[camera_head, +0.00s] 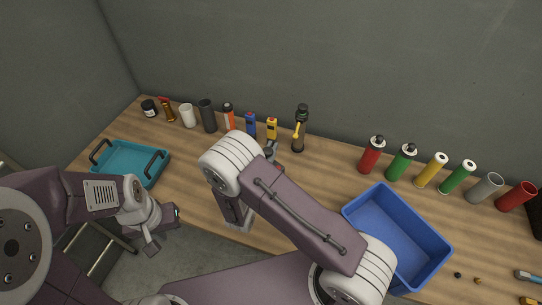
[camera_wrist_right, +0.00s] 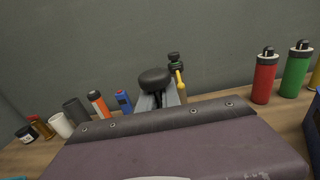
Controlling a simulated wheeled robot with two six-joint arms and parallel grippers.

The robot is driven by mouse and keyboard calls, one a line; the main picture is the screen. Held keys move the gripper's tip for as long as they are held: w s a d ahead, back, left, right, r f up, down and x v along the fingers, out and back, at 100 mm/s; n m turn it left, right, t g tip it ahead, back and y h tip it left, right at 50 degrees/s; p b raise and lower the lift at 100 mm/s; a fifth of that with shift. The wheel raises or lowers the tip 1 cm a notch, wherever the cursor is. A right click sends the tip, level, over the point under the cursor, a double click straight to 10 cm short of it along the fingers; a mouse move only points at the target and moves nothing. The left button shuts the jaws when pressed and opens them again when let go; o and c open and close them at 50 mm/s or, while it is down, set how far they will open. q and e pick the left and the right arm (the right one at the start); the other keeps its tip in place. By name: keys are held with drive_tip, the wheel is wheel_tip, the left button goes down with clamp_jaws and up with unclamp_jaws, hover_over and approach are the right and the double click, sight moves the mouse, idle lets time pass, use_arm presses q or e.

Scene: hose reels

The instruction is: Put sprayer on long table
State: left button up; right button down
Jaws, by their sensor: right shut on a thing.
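My right gripper (camera_wrist_right: 160,99) is shut on a dark thing with a rounded end (camera_wrist_right: 153,78). Most of that thing is hidden, and I cannot tell whether it is a sprayer. In the head view my right gripper (camera_head: 271,150) is above the long wooden table (camera_head: 320,180), partly hidden by my arm. A dark upright thing with a yellow lever (camera_head: 299,132), sprayer-like, stands behind it to the right. An amber bottle with a red top (camera_head: 168,111), also sprayer-like, stands at the back left. My left gripper (camera_head: 152,246) is low at the left; its fingers are unclear.
Cups, bottles and small devices line the table's back edge, including a red bottle (camera_head: 372,155) and a green bottle (camera_head: 402,163). A teal tray (camera_head: 125,178) lies at the left. A blue bin (camera_head: 437,250) stands at the right. Bare wood shows in the middle.

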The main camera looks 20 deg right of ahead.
wheel_tip(320, 180, down, 4)
drive_tip(key=shift+r+p, duration=0.15)
drive_tip(key=shift+p, duration=0.4)
drive_tip(key=shift+f, duration=0.25)
drive_tip(key=c, duration=1.6)
unclamp_jaws()
drive_tip(key=shift+o, duration=0.2)
